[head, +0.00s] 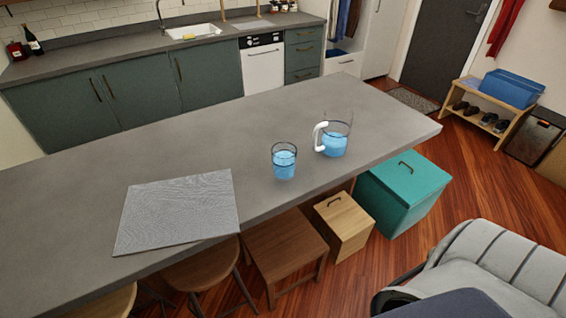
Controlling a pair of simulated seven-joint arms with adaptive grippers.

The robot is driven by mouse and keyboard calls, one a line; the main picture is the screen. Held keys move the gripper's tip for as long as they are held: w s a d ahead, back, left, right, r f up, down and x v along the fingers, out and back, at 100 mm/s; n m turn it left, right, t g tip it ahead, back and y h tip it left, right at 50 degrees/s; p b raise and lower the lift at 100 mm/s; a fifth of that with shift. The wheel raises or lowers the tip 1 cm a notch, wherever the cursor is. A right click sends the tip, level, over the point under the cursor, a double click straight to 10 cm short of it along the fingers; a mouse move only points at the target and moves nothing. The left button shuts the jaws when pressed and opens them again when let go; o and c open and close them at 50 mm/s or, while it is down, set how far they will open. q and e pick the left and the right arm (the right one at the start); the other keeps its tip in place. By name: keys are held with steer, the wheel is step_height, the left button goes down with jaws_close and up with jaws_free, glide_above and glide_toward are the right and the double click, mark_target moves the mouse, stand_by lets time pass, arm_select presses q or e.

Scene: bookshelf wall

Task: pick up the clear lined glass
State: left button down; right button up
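A clear glass (284,161) with a dark rim and blue contents stands upright on the grey counter (190,140), close to its front edge. Any lines on it are too small to make out. A clear pitcher (337,145) with a white handle and blue contents stands just to its right and slightly farther back. The two are apart, with a narrow gap between them. Neither of my grippers shows in the head view, and nothing touches the glass.
A grey textured mat (178,212) lies on the counter to the left of the glass. Wooden stools (203,263), a wooden box (343,225) and a teal box (404,190) stand below the front edge. The counter behind the glass is clear.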

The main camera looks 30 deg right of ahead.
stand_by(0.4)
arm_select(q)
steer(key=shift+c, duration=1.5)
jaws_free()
